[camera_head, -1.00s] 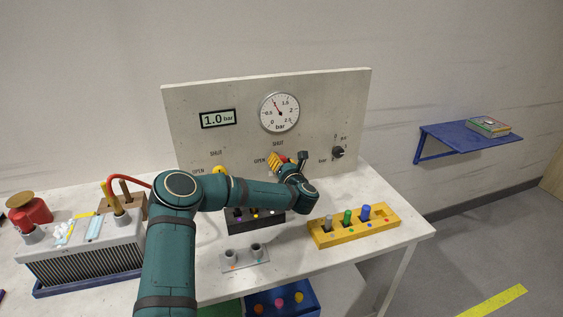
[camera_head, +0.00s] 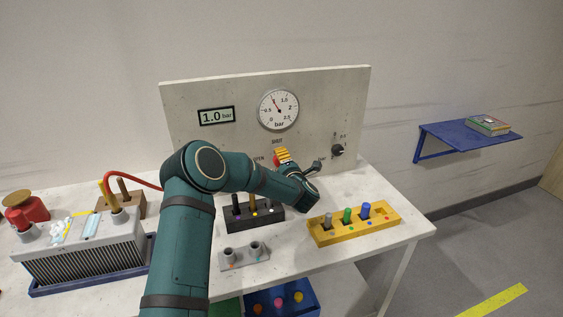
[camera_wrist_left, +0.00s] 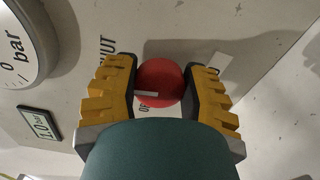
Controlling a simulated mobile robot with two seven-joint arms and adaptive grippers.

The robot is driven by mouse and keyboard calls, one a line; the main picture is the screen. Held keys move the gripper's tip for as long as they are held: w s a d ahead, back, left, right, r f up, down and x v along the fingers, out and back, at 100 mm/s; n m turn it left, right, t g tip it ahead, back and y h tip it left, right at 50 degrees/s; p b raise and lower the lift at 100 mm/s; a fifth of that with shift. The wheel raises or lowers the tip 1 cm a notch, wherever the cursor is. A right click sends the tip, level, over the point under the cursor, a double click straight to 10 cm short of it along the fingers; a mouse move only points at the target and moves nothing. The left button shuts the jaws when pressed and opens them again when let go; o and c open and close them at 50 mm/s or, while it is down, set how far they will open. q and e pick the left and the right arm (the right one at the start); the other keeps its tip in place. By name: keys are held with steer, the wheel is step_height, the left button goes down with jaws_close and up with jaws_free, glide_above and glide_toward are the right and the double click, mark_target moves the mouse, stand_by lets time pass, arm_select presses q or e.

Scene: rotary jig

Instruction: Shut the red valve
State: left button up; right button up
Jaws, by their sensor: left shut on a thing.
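The red valve (camera_wrist_left: 160,82) is a round red knob on the upright panel, with a short white mark on its face in the left wrist view. My left gripper (camera_wrist_left: 158,88) is shut on it, with one yellow-and-black finger on each side. In the head view the gripper (camera_head: 283,158) is at the panel below the round gauge, and only a sliver of red shows beside its yellow finger. The lettering SHUT stands above the valve and OPEN to its left. My right gripper is not in view.
The panel (camera_head: 190,140) carries a display (camera_head: 216,116) reading 1.0 bar, a round gauge (camera_head: 278,110) and a small black knob (camera_head: 337,151). A yellow peg block (camera_head: 340,232), a dark block (camera_head: 240,222) and a grey two-hole block (camera_head: 244,262) stand on the table below my arm.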

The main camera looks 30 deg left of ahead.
arm_select(q)
steer(key=shift+r+m, duration=0.1)
steer(key=shift+m, duration=0.6)
steer(key=o, duration=1.2)
steer(key=v, duration=1.2)
steer(key=shift+a, duration=0.1)
